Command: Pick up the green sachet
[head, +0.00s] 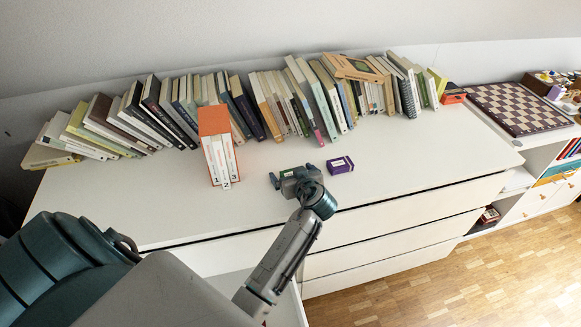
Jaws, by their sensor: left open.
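My left gripper (291,173) is over the white dresser top, near its middle, with its fingers spread apart. A small green patch, likely the green sachet (288,174), shows between the fingers. The gripper body hides part of it, and I cannot tell whether the fingers touch it. My right gripper is not in view.
A purple box (340,165) lies just right of the gripper. An orange case with white volumes (218,148) stands to the left. A long row of books (265,104) lines the back. A chessboard (518,108) lies at the right. The dresser top (420,150) right of the purple box is clear.

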